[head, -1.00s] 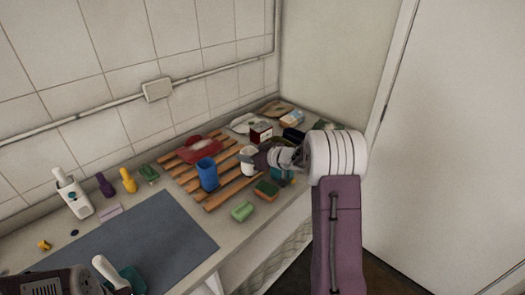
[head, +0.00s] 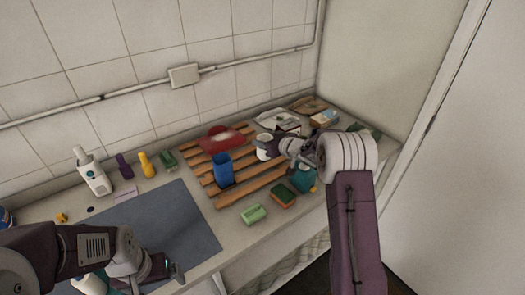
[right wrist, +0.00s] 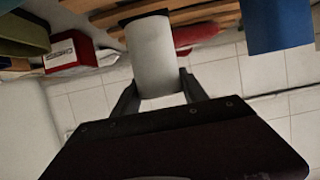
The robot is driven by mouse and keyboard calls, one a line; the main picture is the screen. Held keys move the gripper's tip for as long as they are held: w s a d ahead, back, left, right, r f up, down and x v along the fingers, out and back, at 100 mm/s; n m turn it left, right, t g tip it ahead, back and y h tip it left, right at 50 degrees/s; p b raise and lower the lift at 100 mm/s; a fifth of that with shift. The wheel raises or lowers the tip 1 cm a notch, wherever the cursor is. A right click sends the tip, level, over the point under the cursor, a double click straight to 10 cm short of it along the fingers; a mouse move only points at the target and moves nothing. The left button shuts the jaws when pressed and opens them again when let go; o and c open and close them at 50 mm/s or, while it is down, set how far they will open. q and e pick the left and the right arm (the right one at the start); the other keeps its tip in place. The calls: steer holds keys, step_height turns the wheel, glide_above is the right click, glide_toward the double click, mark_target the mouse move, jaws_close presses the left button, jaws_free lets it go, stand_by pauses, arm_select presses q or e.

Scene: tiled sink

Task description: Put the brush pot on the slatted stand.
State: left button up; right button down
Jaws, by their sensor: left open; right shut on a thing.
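The slatted stand (head: 252,195) is a rack of wooden slats on the counter, also upside down in the right wrist view (right wrist: 112,14). A white cylindrical pot, which I take to be the brush pot (head: 266,150), is at the stand's right rear edge. My right gripper (head: 284,147) is shut on it from the right; the right wrist view shows the pot (right wrist: 152,50) between the fingers. I cannot tell whether it touches the slats. My left gripper (head: 172,272) is open and empty at the lower left, over the dark mat's front area.
On the stand are a blue cup (head: 222,170) and a red item (head: 222,138). A green sponge (head: 253,214), another sponge (head: 284,194) and a teal item (head: 303,180) lie in front. The dark mat (head: 165,225) is largely clear.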

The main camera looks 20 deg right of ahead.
steer(key=shift+x, duration=0.95)
steer(key=shift+a+f, duration=0.15)
steer(key=shift+f, duration=1.95)
steer(key=shift+s+b, duration=0.1)
steer(key=shift+b, duration=0.2)
steer(key=c, duration=0.6)
jaws_free()
steer(key=shift+f, duration=0.15)
steer(key=shift+r, duration=0.25)
steer(key=v, duration=1.2)
